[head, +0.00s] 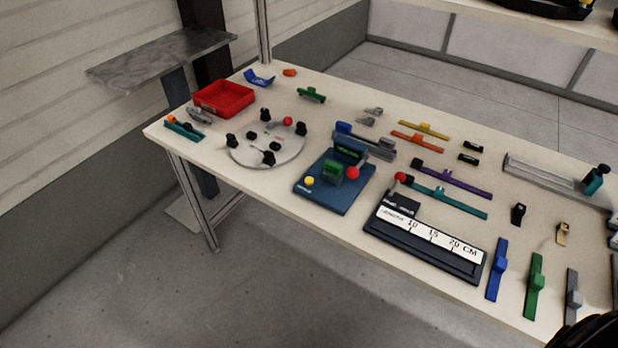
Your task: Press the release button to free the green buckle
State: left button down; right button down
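A dark blue fixture (345,203) stands near the front edge of the table, left of the middle. A green block (333,172), perhaps the green buckle, sits in it. A yellow round button (309,181) is at its front left. A red ball knob (352,173) is at its right side. Which of these is the release button I cannot tell. Another green piece (311,95) lies farther back on the table. No gripper fingers show in the head view. A black part cut off at the lower right corner shows no fingertips.
A red tray (223,97) and a round white plate (265,143) with black clamps are left of the fixture. A black length gauge (425,239) is close on its right. Several coloured strips lie farther right. The table's front edge (260,196) runs just before the fixture.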

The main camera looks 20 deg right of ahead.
aim_at(309, 180)
jog(key=z, duration=0.6)
jog(key=i+j+z, duration=0.15)
jog(key=j+z, duration=0.2)
jog(key=i+j+z, duration=0.15)
jog(key=j+z, duration=0.5)
jog(key=i+j, duration=0.1)
jog(key=j, duration=0.65)
jog(key=i+j+z, duration=0.1)
jog(key=j, duration=0.65)
